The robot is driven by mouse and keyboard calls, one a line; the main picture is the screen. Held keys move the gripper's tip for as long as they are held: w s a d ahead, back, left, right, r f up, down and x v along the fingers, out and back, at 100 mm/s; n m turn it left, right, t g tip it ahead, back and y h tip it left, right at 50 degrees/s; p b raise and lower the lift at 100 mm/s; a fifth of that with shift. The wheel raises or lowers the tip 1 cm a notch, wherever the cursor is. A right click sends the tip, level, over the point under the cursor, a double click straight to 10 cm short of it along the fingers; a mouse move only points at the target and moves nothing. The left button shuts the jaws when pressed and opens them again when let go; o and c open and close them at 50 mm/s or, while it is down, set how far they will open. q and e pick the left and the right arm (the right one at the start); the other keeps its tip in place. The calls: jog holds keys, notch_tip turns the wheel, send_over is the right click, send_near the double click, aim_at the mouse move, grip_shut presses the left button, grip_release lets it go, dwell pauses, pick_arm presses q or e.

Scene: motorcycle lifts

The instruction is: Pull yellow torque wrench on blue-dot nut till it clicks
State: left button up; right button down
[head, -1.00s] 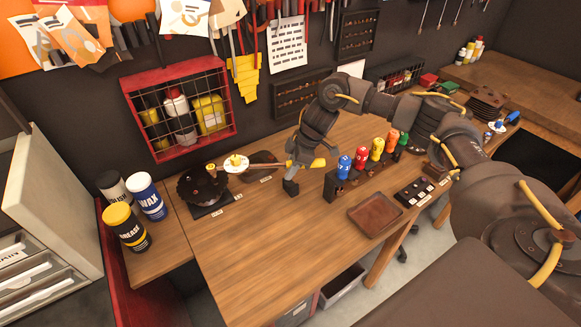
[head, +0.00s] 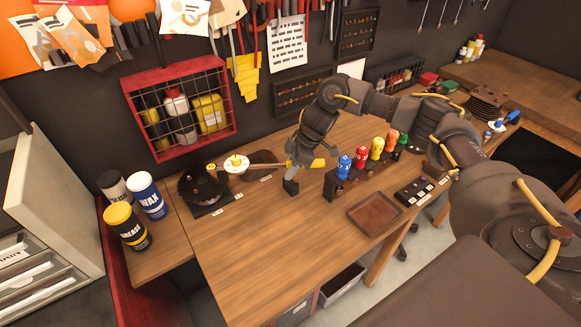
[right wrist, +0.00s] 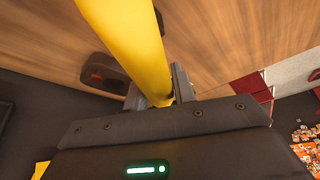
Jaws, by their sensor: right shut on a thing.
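The yellow torque wrench (head: 262,165) lies level over the bench. My right gripper (head: 293,163) is shut on the wrench's handle, to the right of that part. In the right wrist view the yellow handle (right wrist: 130,45) runs up from between my right fingers (right wrist: 158,95). The nut and its blue dot are too small or hidden to make out. My left gripper is out of view.
A rack of coloured bottles (head: 345,167) stands right of my gripper, with a brown tray (head: 375,214) in front. Cans (head: 147,197) stand at the left. A red wire cage (head: 181,107) hangs on the wall behind.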

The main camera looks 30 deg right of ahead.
jog(key=shift+f+p, duration=0.35)
jog(key=shift+p, duration=0.3)
dwell(1.7)
jog(key=shift+s+a+m+t+h+p, duration=0.15)
jog(key=shift+s+a+m+p, duration=0.45)
jog(key=shift+s, duration=0.2)
jog(key=shift+s+a+m+t+h+p, duration=0.1)
jog(key=shift+s+a+m+t+p, duration=0.1)
jog(key=shift+s+a+m+p, duration=0.4)
jog(key=shift+s+a+m+t+h+p, duration=0.15)
jog(key=shift+s+a+m+p, duration=0.2)
jog(key=shift+s+p, duration=0.55)
jog(key=shift+r, duration=0.4)
jog(key=shift+r, duration=0.55)
